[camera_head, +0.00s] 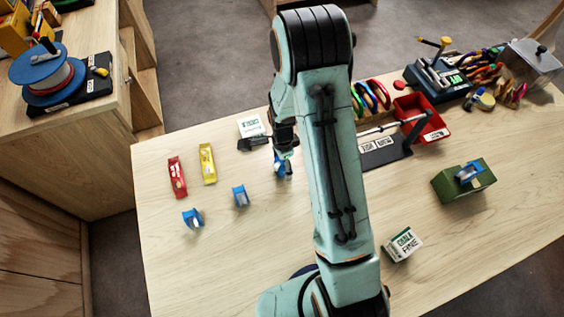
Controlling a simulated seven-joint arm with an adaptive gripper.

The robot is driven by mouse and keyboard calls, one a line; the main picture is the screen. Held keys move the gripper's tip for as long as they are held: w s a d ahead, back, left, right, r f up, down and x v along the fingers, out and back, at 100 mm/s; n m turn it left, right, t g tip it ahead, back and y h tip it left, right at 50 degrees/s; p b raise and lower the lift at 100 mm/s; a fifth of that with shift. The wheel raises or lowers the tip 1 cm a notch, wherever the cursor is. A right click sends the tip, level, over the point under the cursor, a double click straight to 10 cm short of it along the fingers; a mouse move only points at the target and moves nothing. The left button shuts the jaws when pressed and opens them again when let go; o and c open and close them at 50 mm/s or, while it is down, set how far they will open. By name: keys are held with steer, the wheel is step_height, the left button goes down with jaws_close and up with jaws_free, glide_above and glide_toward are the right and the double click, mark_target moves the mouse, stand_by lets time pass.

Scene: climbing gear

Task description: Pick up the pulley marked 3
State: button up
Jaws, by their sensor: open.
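Several small blue pulleys are in the head view. One pulley (193,218) sits at the front left of the table, a second pulley (241,195) stands to its right, and a third pulley (285,172) is farther back. The number marks are too small to read, so I cannot tell which is marked 3. My gripper (284,154) is open, just over or beside the third pulley and partly covering it. I cannot tell whether it touches that pulley.
A red item (177,177) and a yellow item (208,163) lie at the left. A white box (251,126) stands behind. A chalk box (403,244), the green box (448,185) and a red bin (432,132) are right of my arm. My arm hides the table's middle.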

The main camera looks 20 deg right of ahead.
steer(key=shift+f, duration=0.15)
jaws_close()
